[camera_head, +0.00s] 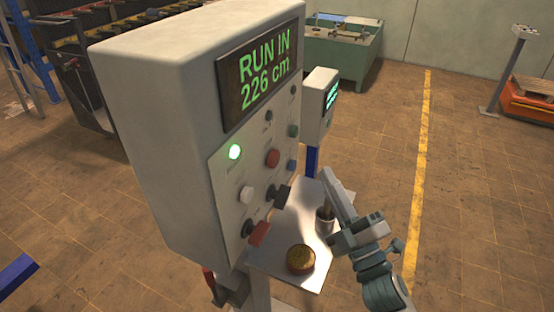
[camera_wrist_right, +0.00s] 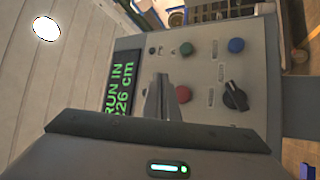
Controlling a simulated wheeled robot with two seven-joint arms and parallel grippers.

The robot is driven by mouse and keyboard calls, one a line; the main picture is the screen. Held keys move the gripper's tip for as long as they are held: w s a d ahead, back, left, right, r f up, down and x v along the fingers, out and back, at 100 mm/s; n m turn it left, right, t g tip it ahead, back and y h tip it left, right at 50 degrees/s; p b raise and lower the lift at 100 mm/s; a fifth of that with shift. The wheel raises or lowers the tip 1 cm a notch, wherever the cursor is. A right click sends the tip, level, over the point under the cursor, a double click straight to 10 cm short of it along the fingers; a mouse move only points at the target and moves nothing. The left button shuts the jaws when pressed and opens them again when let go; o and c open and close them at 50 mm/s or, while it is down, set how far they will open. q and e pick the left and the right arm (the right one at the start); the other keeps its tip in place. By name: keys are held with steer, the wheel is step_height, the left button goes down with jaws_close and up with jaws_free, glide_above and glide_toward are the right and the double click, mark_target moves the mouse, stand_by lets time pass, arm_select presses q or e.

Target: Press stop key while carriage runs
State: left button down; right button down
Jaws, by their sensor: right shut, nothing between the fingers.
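A pale control box (camera_head: 150,130) stands at the centre of the head view. Its screen (camera_head: 260,75) reads "RUN IN 226 cm" in green. A red button (camera_head: 272,158) is on its front panel; it also shows in the right wrist view (camera_wrist_right: 184,94), partly behind the fingers. I cannot read a stop label on it. My right gripper (camera_head: 328,175) is shut and empty, its fingers pointing toward the panel, apart from it in the head view. The fingers also show in the right wrist view (camera_wrist_right: 160,90). The carriage cannot be made out. My left gripper is not in view.
The panel also has a lit green lamp (camera_head: 234,152), a green button (camera_wrist_right: 186,48), a blue button (camera_wrist_right: 236,45) and a black knob (camera_wrist_right: 234,97).

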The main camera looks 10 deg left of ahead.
steer(key=w+a, duration=0.2)
steer(key=a, duration=0.5)
steer(key=shift+w+a+b, duration=0.25)
steer(key=shift+a+b, duration=0.1)
steer(key=shift+b, duration=0.05)
steer(key=shift+w+a, duration=0.3)
steer(key=shift+a, duration=0.6)
stand_by(2.8)
steer(key=shift+d, duration=0.15)
steer(key=shift+s+d, duration=0.3)
steer(key=shift+d, duration=0.4)
steer(key=shift+d, duration=0.1)
stand_by(0.3)
steer(key=d, duration=0.1)
steer(key=s+d+p, duration=0.1)
steer(key=d, duration=0.2)
steer(key=shift+s+d, duration=0.3)
stand_by(0.8)
